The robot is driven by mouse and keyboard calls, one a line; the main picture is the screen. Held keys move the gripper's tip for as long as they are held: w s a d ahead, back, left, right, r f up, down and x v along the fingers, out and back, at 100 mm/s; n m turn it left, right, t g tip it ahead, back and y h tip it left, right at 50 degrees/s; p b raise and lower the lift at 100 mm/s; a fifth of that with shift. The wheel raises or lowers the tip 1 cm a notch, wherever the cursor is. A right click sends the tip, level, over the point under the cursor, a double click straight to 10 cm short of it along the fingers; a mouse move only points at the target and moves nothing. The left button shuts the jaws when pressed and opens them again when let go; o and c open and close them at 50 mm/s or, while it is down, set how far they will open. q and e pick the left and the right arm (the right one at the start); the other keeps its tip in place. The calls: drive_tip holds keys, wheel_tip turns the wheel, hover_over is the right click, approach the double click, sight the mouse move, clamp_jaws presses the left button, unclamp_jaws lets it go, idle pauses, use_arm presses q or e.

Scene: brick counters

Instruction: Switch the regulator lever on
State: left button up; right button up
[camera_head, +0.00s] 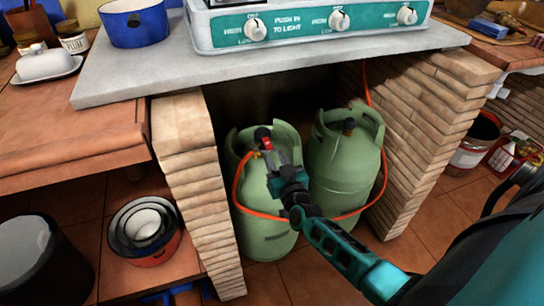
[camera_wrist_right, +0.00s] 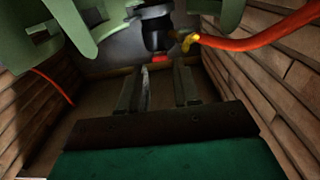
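The regulator (camera_wrist_right: 157,28) is a dark fitting on top of the left green gas cylinder (camera_head: 262,225), under the counter. Its red lever (camera_head: 262,134) shows just beyond my right gripper (camera_head: 273,164) in the head view. In the wrist view the red lever (camera_wrist_right: 160,59) is a small red piece below the dark body, ahead of the gap between the fingers. My right gripper (camera_wrist_right: 158,80) is open, with nothing between its fingers. I cannot tell whether a fingertip touches the lever. The gripper partly hides the regulator in the head view. My left gripper is not in view.
A second green cylinder (camera_head: 343,160) stands close on the right. An orange hose (camera_wrist_right: 255,40) leaves a brass fitting (camera_wrist_right: 190,42) by the regulator. Brick walls (camera_head: 195,175) (camera_head: 430,125) flank the niche. The grey countertop (camera_head: 150,75) with a stove (camera_head: 300,28) overhangs it.

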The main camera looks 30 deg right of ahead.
sight(270, 149)
drive_tip(key=shift+b+x, duration=0.45)
drive_tip(key=shift+x, duration=1.35)
drive_tip(key=shift+c, duration=0.5)
clamp_jaws()
